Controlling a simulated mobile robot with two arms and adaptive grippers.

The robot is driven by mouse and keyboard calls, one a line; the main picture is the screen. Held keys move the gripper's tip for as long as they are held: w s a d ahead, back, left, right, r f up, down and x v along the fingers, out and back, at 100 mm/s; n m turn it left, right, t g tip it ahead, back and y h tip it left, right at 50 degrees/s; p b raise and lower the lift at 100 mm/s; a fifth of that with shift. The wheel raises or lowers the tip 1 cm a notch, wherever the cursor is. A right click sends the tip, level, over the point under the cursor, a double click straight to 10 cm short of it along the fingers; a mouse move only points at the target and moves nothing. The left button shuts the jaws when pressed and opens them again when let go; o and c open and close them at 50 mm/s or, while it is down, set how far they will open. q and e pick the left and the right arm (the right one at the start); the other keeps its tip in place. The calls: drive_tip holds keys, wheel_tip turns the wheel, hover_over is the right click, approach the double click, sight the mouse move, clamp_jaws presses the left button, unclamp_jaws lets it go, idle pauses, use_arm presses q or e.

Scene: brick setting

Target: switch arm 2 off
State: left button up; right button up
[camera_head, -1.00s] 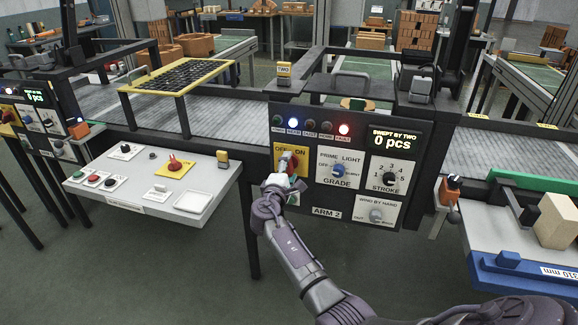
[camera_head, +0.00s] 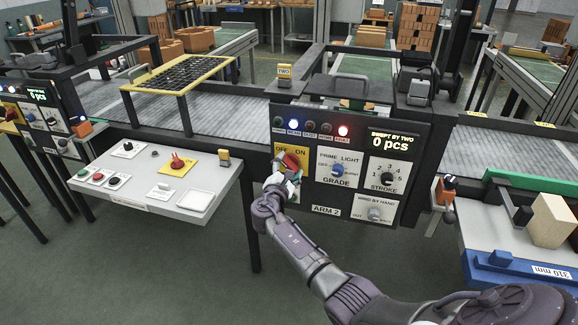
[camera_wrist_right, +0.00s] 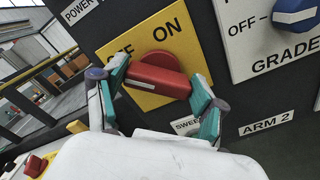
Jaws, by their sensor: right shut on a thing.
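The ARM 2 panel (camera_head: 330,215) is a dark box. Its OFF/ON switch is a red handle (camera_head: 291,159) on a yellow plate (camera_head: 280,151) at the panel's left. In the right wrist view the red handle (camera_wrist_right: 157,76) lies slantwise below the OFF and ON words, OFF partly hidden by a finger. I cannot tell which word it points to. My right gripper (camera_head: 287,175) is at the switch. In the wrist view its teal-padded fingers (camera_wrist_right: 160,82) are shut on the handle, one on each side. The left gripper is not in view.
The panel also has a GRADE knob (camera_head: 337,170), a STROKE knob (camera_head: 387,180) and a WIND BY HAND knob (camera_head: 374,214). A white desk (camera_head: 140,175) with another red switch (camera_head: 177,161) stands left.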

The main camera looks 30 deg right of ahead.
idle(0.4)
drive_tip(key=o, duration=1.1)
drive_tip(key=shift+o, duration=0.2)
drive_tip(key=v, duration=1.2)
